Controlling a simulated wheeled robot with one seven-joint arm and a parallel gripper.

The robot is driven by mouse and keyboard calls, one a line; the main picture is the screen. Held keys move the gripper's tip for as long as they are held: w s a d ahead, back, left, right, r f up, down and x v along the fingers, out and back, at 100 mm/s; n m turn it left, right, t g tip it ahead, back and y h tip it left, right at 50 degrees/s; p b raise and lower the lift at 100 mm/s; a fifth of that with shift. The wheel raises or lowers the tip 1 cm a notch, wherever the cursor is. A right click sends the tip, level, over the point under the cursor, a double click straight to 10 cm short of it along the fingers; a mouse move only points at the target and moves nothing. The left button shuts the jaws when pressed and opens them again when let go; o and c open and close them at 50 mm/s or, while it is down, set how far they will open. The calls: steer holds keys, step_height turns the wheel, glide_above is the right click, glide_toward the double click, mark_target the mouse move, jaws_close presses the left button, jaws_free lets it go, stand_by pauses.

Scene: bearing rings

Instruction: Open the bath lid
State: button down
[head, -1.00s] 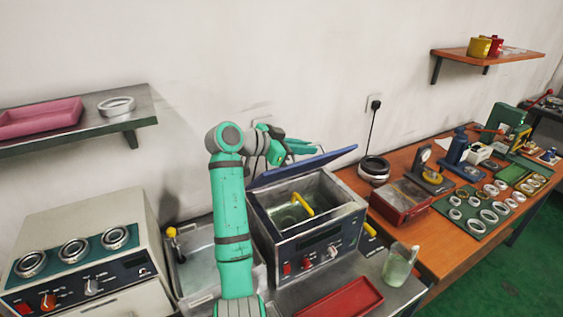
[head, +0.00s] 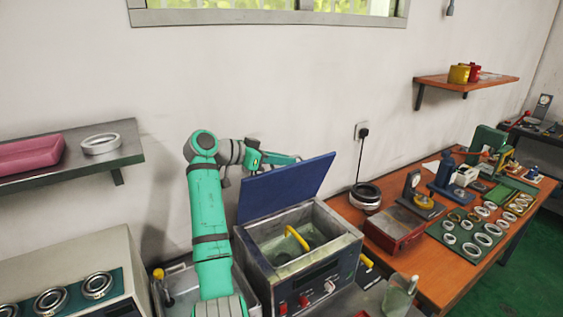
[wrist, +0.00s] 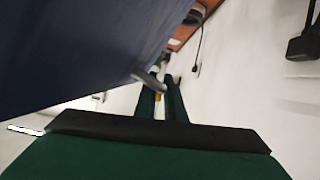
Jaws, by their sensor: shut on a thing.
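The blue bath lid (head: 287,188) stands raised, steeply tilted, along the back of the bath (head: 300,248), a metal box with a blue front panel. The bath's inside shows, with a yellow handle (head: 296,238) in it. My gripper (head: 296,160) is at the lid's upper edge, on the wall side, its fingertips partly hidden by the lid. In the wrist view the lid (wrist: 75,50) fills the upper left. A grey bar (wrist: 147,80) on the lid reaches to my green fingers (wrist: 162,88), which are shut on it.
A shelf (head: 130,150) with a pink tray and a ring is at the left. A dark socket and cable (head: 362,132) are on the wall to the right. The orange bench (head: 420,245) at the right holds a red box, tools and several rings.

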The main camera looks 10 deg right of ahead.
steer(key=shift+a+f, duration=0.2)
steer(key=shift+f, duration=0.05)
steer(key=c, duration=2.1)
jaws_free()
steer(key=shift+d, duration=0.1)
steer(key=shift+r, duration=0.15)
steer(key=v, duration=0.7)
steer(key=shift+s+a, duration=0.1)
steer(key=shift+a, duration=0.15)
steer(key=shift+a+r, duration=0.1)
